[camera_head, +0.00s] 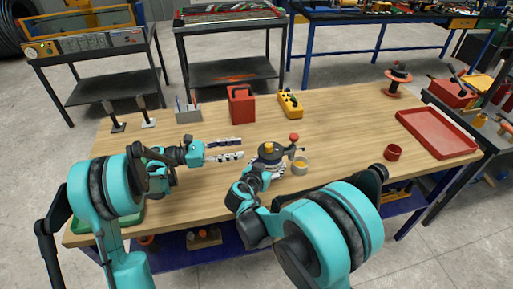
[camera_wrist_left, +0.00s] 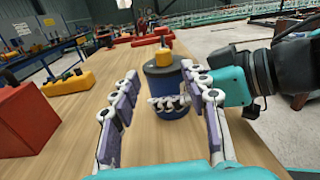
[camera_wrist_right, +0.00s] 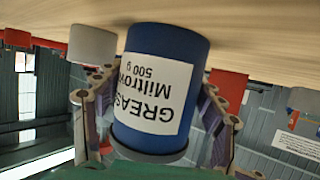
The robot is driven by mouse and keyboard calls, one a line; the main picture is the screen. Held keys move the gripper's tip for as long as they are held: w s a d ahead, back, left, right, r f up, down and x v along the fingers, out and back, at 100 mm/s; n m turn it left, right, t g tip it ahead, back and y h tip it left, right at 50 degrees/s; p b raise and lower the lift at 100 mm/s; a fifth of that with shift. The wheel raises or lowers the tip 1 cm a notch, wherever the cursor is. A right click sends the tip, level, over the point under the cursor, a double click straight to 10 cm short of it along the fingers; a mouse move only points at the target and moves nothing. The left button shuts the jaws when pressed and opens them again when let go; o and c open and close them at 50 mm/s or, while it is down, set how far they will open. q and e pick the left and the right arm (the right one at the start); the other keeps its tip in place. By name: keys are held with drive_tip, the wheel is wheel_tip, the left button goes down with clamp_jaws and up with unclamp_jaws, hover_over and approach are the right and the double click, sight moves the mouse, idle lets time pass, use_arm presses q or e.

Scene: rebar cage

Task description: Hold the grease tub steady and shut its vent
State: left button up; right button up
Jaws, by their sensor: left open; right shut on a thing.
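The grease tub (camera_head: 271,150) is a blue can with a grey lid and stands upright on the bench. A yellow knob, which seems to be the vent (camera_wrist_left: 163,57), sits on its lid; I cannot tell its setting. My right gripper (camera_wrist_right: 158,105) is shut around the tub's side, one finger on each side. In the right wrist view, the white label on the tub (camera_wrist_right: 150,90) reads upside down. My left gripper (camera_head: 240,149) is open and empty, just left of the tub. In the left wrist view, the tub (camera_wrist_left: 166,85) shows beyond and between its open fingers.
A small pale cup with yellow contents (camera_head: 300,167) and a red-knobbed item (camera_head: 294,138) stand close right of the tub. A red box (camera_head: 241,105) and a yellow control box (camera_head: 290,104) stand behind. A red cup (camera_head: 393,152) and red tray (camera_head: 432,134) are at right.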

sight(269, 144)
use_arm(q)
drive_tip(key=w+d+g, duration=0.1)
drive_tip(key=d, duration=0.2)
drive_tip(key=d+m+g, duration=0.1)
drive_tip(key=d, duration=0.3)
drive_tip(key=w+d+m+g, duration=0.1)
drive_tip(key=d, duration=0.3)
drive_tip(key=shift+w+g+h, duration=0.3)
clamp_jaws()
